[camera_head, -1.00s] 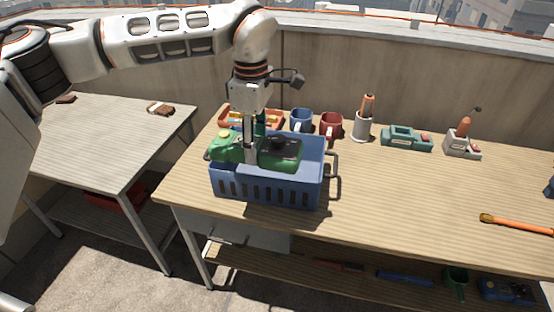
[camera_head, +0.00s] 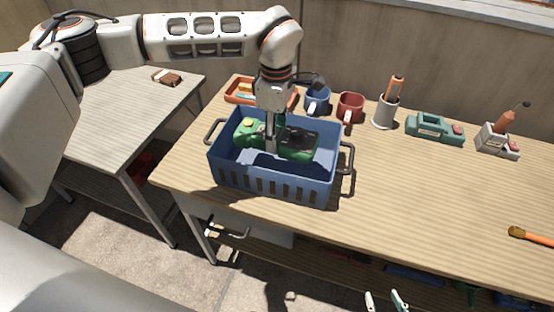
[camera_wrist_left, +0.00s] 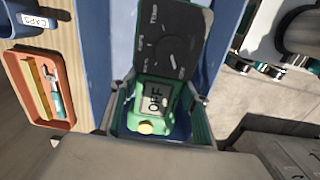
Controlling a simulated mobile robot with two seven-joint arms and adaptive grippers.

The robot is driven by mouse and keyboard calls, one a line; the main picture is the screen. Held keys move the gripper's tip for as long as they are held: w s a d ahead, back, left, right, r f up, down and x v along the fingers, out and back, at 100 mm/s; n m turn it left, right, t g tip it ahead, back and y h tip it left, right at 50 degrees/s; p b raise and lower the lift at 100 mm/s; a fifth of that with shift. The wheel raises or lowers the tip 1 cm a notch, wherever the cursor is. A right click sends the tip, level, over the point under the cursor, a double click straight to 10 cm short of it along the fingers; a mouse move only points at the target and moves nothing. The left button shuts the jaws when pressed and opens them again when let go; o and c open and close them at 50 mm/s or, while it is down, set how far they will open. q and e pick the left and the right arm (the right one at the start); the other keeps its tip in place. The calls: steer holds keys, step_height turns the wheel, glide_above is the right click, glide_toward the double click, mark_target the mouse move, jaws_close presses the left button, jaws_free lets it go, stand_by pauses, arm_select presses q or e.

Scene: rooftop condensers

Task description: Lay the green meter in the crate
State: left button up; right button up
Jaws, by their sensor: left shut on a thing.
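The green meter (camera_head: 296,145) has a dark dial face and a yellow knob. It is inside the blue crate (camera_head: 275,181), lower than the rim at the front. My left gripper (camera_head: 271,149) reaches down into the crate and is shut on the meter. My right gripper (camera_head: 386,301) shows only as two fingertips at the bottom edge, apart and empty, in front of the table.
A grey holder (camera_head: 384,113) and a green device (camera_head: 434,130) are further right.

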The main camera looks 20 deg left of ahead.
arm_select(q)
step_height(320, 180, down, 6)
steer(key=shift+w+r, duration=0.1)
step_height(320, 180, down, 4)
steer(key=shift+f, duration=0.15)
stand_by(0.3)
steer(key=o, duration=1.5)
steer(key=shift+f, duration=0.1)
steer(key=shift+r, duration=0.35)
step_height(320, 180, up, 12)
steer(key=shift+f, duration=0.2)
